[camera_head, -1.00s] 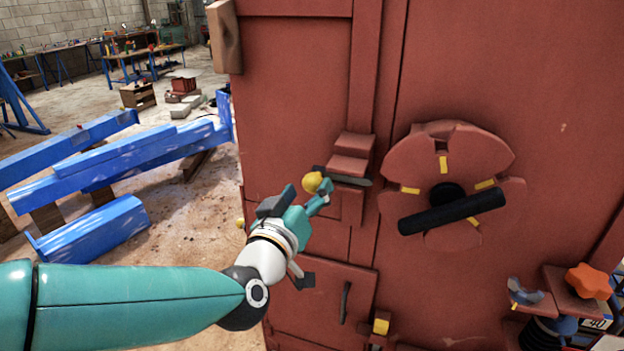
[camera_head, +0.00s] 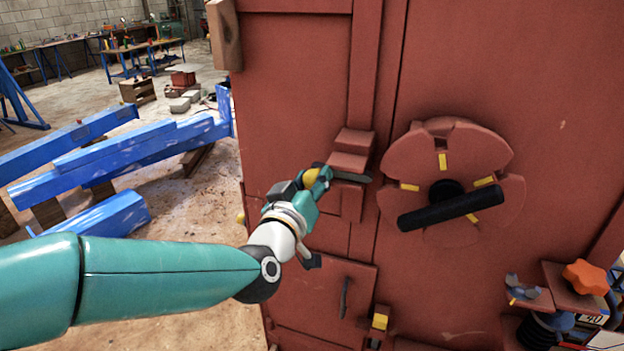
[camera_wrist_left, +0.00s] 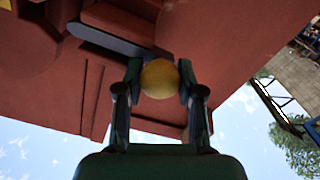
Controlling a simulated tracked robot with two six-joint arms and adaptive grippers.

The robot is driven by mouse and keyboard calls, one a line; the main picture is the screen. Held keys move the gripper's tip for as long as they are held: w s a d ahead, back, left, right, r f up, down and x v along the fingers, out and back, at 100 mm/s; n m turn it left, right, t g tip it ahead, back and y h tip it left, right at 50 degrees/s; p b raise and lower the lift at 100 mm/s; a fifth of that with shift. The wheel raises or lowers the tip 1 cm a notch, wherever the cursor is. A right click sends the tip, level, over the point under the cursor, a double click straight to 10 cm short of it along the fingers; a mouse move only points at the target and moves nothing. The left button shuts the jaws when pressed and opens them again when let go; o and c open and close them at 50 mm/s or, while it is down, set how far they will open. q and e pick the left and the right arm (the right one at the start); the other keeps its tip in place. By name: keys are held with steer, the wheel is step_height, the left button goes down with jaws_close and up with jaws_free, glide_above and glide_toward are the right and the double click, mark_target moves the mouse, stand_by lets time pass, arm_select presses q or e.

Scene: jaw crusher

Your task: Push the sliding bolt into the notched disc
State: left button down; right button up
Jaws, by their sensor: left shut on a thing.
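The red notched disc (camera_head: 485,152) is on the machine's front, with yellow marks and a black bar handle (camera_head: 450,210) across it. The sliding bolt (camera_head: 352,176) is a grey bar in a red guide block (camera_head: 351,150) left of the disc. Its tip points at the disc, with a gap between them. My left gripper (camera_head: 317,178) is shut on the bolt's yellow knob, which shows between the fingers in the left wrist view (camera_wrist_left: 159,78). The grey bar (camera_wrist_left: 105,38) also shows there. My right gripper is not in view.
The red machine front (camera_head: 300,100) fills the right side. An orange star knob (camera_head: 586,278) and a bracket (camera_head: 535,299) stick out at lower right. A small door with a handle (camera_head: 344,298) is below the bolt. Blue beams (camera_head: 120,160) lie on the floor at left.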

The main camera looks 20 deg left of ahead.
arm_select(q)
steer(key=shift+d, duration=2.2)
steer(key=shift+a, duration=0.1)
steer(key=c, duration=0.7)
jaws_free()
steer(key=shift+d, duration=0.2)
steer(key=shift+a, duration=0.15)
steer(key=shift+s, duration=0.15)
glide_toward(341, 175)
steer(key=s, duration=0.5)
steer(key=shift+s, duration=0.2)
